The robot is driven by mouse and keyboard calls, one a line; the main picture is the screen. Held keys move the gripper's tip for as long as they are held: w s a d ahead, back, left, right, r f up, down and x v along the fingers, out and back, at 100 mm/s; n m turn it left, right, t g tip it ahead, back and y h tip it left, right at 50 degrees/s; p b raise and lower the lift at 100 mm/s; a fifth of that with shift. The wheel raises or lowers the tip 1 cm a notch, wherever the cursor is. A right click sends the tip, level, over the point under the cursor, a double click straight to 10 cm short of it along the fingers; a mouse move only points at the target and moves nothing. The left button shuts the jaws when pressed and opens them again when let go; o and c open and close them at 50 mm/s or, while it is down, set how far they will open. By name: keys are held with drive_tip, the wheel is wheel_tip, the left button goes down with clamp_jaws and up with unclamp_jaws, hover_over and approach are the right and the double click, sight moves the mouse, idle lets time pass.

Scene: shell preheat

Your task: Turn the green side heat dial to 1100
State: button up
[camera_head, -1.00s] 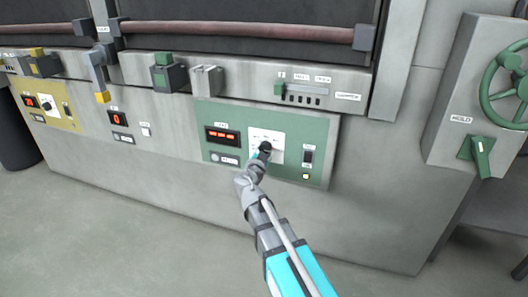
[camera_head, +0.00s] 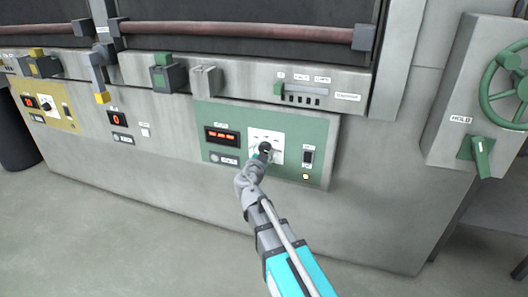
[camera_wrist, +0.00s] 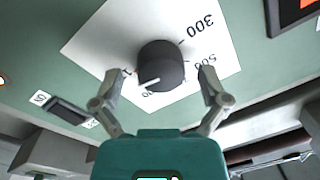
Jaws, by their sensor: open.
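The green side panel (camera_head: 313,128) is on the front of the grey machine. Its heat dial is a dark round knob (camera_wrist: 160,66) with a white pointer line, on a white scale plate (camera_wrist: 98,40). The wrist view is turned, and 300 and 500 can be read upside down on the plate; other marks are partly hidden. My gripper (camera_wrist: 158,88) is open, its two fingers on either side of the knob, near its lower edge in the wrist view. I cannot tell whether they touch it.
A red-lit display (camera_head: 221,136) is left of the dial; its digits are too small to read. A dark switch (camera_head: 308,157) is to the right, above a small lit lamp (camera_head: 306,177). A yellow panel (camera_head: 59,119) is far left, a green handwheel (camera_head: 507,88) far right.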

drive_tip(key=shift+n, duration=0.5)
